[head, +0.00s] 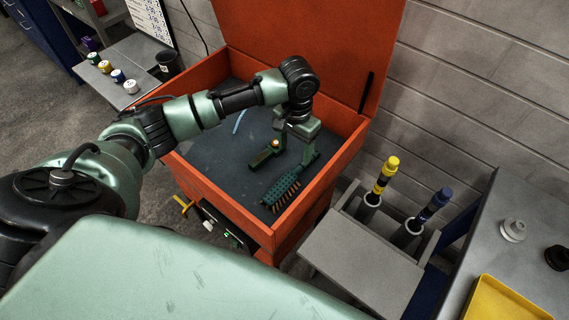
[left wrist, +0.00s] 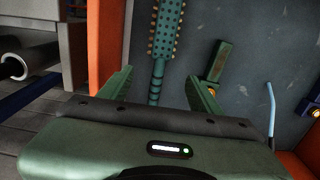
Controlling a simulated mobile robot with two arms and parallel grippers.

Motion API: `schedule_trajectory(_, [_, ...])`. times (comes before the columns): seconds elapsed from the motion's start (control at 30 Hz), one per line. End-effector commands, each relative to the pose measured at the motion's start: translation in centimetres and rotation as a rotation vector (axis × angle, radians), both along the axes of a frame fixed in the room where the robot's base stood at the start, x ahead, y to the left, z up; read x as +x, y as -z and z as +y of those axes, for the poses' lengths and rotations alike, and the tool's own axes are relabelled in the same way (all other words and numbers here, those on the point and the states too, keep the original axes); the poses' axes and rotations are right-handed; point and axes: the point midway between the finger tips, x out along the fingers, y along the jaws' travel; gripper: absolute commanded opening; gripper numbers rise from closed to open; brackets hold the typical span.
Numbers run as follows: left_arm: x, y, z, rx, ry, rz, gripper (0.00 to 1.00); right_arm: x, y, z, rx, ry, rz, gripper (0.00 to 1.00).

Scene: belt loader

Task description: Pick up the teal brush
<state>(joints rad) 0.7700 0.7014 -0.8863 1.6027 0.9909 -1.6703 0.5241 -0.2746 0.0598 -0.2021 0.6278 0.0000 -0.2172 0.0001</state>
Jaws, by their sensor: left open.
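The teal brush (head: 283,187) lies on the dark floor of the open orange box in the head view, its bristled head toward the front right wall. In the left wrist view the studded brush head (left wrist: 165,30) is at the top, and the ribbed handle (left wrist: 155,85) runs down between the fingers. My left gripper (head: 291,150) is inside the box over the handle end. Its fingers (left wrist: 160,78) are open, one each side of the handle, with visible gaps. The lower handle end is hidden behind the gripper body. My right gripper is not in view.
A green block (left wrist: 215,62) lies beside the brush. A light blue rod (left wrist: 270,108) lies farther off. The orange box's walls (head: 330,180) surround the brush, with its lid (head: 310,40) raised behind. A grey holder (head: 355,265) with yellow and blue-handled tools stands right.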

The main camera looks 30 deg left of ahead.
Motion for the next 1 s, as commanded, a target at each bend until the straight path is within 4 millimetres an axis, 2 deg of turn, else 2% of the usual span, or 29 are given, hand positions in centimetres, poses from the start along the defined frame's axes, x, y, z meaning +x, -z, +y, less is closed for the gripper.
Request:
schedule_trajectory(0.03, [0.0,1.3,0.0,0.000,0.001,0.000,0.64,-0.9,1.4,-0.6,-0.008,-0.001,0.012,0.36])
schedule_trajectory(0.2, [0.0,3.6,0.0,0.000,0.001,0.000,0.64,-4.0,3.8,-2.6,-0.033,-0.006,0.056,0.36])
schedule_trajectory(0.3, [0.0,4.8,0.0,0.000,0.001,-0.001,0.64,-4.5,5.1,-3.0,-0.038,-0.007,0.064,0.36])
schedule_trajectory(0.4, [0.0,5.8,0.0,0.000,0.000,-0.001,0.64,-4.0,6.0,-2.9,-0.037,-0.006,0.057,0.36])
schedule_trajectory(0.63, [-0.1,7.1,0.0,0.000,0.000,0.001,0.64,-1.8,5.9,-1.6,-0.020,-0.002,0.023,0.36])
schedule_trajectory(0.87, [-0.4,9.7,0.0,0.001,0.000,0.003,0.64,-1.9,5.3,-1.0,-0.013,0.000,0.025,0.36])
schedule_trajectory(1.0, [-0.8,11.9,-0.1,0.000,0.001,0.003,0.64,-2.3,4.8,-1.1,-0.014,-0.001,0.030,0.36])
